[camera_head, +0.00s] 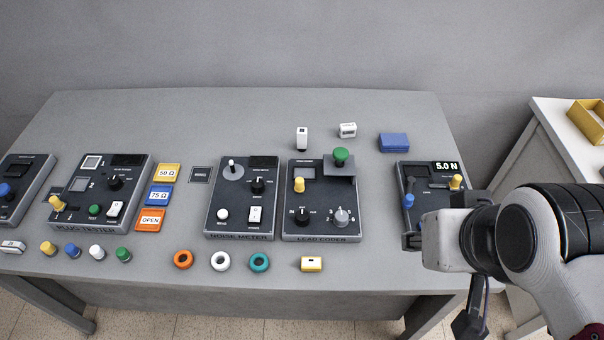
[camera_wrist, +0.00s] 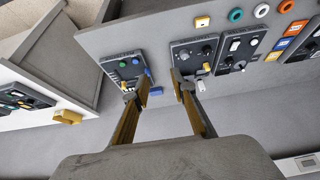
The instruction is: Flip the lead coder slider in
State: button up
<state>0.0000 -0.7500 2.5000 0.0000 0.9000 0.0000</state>
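The lead coder (camera_head: 293,224) is a dark panel right of the middle of the table in the head view. In the wrist view the lead coder (camera_wrist: 196,50) lies beyond my right finger, partly hidden. My gripper (camera_wrist: 162,80) is open and empty, its fingers apart above the table. In the head view my arm is at the right, and its fingers cannot be made out clearly.
The 5.0 N panel (camera_head: 411,183) stands right of the lead coder, partly behind my arm. The noise meter (camera_head: 214,228) is close on its left. A blue block (camera_head: 393,142) and two small white pieces (camera_head: 302,138) (camera_head: 348,130) lie behind. A yellow block (camera_head: 311,264) lies in front.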

grip_shut()
jog(key=w+a+f+n+g+h, duration=0.1)
jog(key=w+a+f+n, duration=0.1)
jog(key=w+a+f, duration=0.55)
jog(key=w+a+f+n+h, duration=0.2)
jog(key=w+a+f, duration=0.15)
jog(key=a, duration=0.65)
jog(key=w+a+f+n+g+h, duration=0.1)
jog(key=w+a+f+n, duration=0.1)
jog(key=w+a+f, duration=0.55)
jog(key=w+a+r+m+t, duration=0.2)
jog(key=w+a+r+m, duration=0.1)
jog(key=w+a+m, duration=0.1)
jog(key=shift+a, duration=0.45)
dwell(0.5)
